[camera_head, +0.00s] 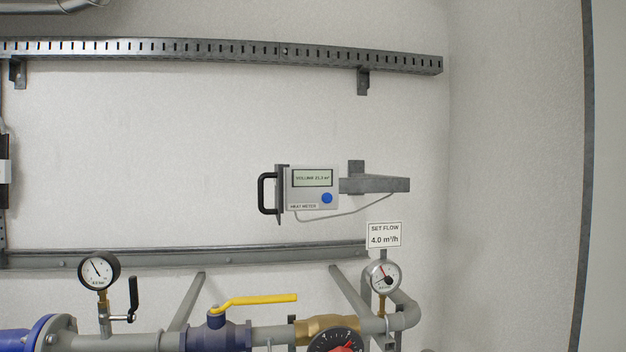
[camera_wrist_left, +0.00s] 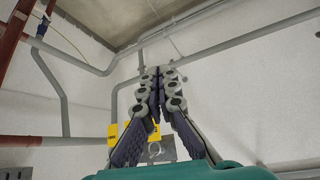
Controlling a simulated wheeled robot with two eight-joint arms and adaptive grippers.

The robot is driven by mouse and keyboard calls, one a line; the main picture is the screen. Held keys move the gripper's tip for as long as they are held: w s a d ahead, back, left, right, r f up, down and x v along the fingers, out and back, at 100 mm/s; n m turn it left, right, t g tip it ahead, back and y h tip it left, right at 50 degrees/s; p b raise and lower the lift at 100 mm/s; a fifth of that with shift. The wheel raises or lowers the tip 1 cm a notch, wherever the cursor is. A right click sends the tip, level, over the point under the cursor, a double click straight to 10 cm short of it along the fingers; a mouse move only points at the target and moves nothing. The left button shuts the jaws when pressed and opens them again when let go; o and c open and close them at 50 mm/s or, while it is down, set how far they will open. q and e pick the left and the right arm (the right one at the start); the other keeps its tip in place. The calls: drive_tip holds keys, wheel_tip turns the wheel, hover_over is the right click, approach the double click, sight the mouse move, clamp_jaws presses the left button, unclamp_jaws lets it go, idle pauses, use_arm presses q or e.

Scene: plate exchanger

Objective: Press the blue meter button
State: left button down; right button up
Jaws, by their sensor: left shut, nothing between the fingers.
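The blue meter button (camera_head: 327,198) sits at the lower right of the grey heat meter's face (camera_head: 300,197). A black handle (camera_head: 267,194) is at the meter's left side. No gripper shows in the head view. In the left wrist view my left gripper (camera_wrist_left: 160,75) is shut and empty, its fingers pointing up before a wall with pipes. The meter and button do not show in that view. My right gripper is in neither view.
A grey bracket (camera_head: 380,184) holds the meter from the right. Below are a pipe with a yellow lever (camera_head: 262,300), a left gauge (camera_head: 98,271), a right gauge (camera_head: 382,277) and a SET FLOW sign (camera_head: 384,235). A slotted rail (camera_head: 220,50) runs above. The space before the meter is clear.

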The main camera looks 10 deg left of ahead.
sight(330, 201)
use_arm(q)
drive_tip(key=shift+r, duration=0.1)
drive_tip(key=w+d+r+m+t+h+p, duration=0.1)
drive_tip(key=w+d+r+t+p, duration=0.1)
drive_tip(key=w+r+p, duration=0.6)
drive_tip(key=w+d+r+m+t+p, duration=0.1)
drive_tip(key=w+d+r+t, duration=0.25)
drive_tip(key=r, duration=0.85)
drive_tip(key=w+d+r+m+t+h+p, duration=0.1)
drive_tip(key=w+d+r+t+p, duration=0.1)
drive_tip(key=w+r+p, duration=0.6)
drive_tip(key=w+d+r+t+h+p, duration=0.1)
drive_tip(key=w+d+r+t+p, duration=0.1)
drive_tip(key=r, duration=0.7)
drive_tip(key=w+d+r+m+t+p, duration=0.1)
drive_tip(key=w+d+r+t+p, duration=0.1)
drive_tip(key=r, duration=0.8)
drive_tip(key=w+d+r+t+h+p, duration=0.1)
drive_tip(key=w+d+r+t+p, duration=0.2)
drive_tip(key=r, duration=0.7)
drive_tip(key=shift+w+m+h+p, duration=0.3)
drive_tip(key=shift+w+p, duration=0.2)
drive_tip(key=shift+p, duration=0.6)
drive_tip(key=shift+w+d+f+t, duration=0.1)
drive_tip(key=shift+t, duration=0.15)
